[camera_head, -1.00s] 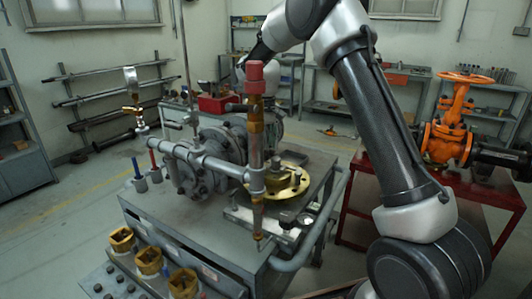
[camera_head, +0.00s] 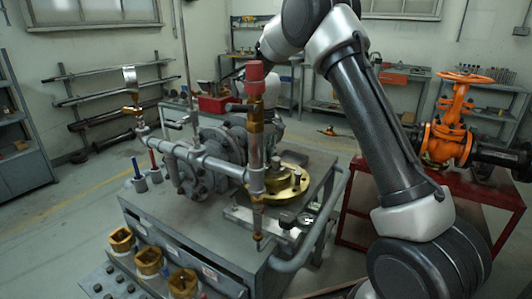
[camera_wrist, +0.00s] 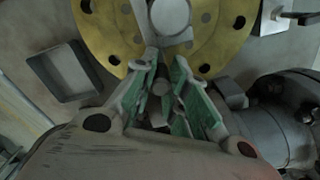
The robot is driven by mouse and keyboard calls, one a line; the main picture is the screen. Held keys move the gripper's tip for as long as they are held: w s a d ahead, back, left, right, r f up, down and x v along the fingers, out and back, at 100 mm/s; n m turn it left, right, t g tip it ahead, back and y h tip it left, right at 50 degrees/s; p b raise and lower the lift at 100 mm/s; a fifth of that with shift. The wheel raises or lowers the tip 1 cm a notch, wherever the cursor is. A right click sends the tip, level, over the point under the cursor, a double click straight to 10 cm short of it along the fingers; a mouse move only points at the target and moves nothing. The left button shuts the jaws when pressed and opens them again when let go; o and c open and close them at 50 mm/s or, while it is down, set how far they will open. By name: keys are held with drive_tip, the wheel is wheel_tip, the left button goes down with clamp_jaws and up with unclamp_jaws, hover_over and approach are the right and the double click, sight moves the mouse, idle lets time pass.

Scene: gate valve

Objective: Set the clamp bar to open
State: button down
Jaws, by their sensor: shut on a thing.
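My gripper (camera_wrist: 167,62) shows in the wrist view with green-padded fingers close together. They are shut on a small grey round-ended piece (camera_wrist: 160,88), which looks like the clamp bar seen nearly end-on. Most of it is hidden between the pads. Just beyond the fingertips is a brass flanged disc (camera_wrist: 95,27) with a grey centre. In the head view the brass disc (camera_head: 290,192) sits on the grey workbench (camera_head: 205,235). There the gripper's fingers are hidden or too small to make out behind the upright red-capped post.
The red-capped post (camera_head: 255,77) and grey piping (camera_head: 215,163) stand in front of the pump on the bench. An orange gate valve (camera_head: 447,140) stands on a red table at the right. Brass sockets (camera_head: 148,262) line the bench's left front. Floor at the left is clear.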

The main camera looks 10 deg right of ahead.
drive_tip(key=shift+d, duration=0.1)
drive_tip(key=shift+w+d+m, duration=0.45)
drive_tip(key=shift+d+m, duration=0.2)
drive_tip(key=shift+m, duration=0.05)
drive_tip(key=d+m, duration=0.2)
drive_tip(key=w+d+m, duration=0.1)
drive_tip(key=d+m, duration=0.1)
drive_tip(key=d, duration=0.1)
drive_tip(key=d+m, duration=0.2)
drive_tip(key=d, duration=0.1)
drive_tip(key=shift+w+m, duration=0.3)
drive_tip(key=shift+w, duration=0.05)
drive_tip(key=shift+s+d+m, duration=0.15)
drive_tip(key=shift+d+m, duration=0.55)
drive_tip(key=shift+d, duration=0.2)
drive_tip(key=shift+s+d, duration=0.15)
drive_tip(key=shift+d, duration=0.35)
drive_tip(key=shift+s+d, duration=0.15)
drive_tip(key=shift+d, duration=0.35)
drive_tip(key=c, duration=1.4)
unclamp_jaws()
drive_tip(key=shift+o, duration=0.2)
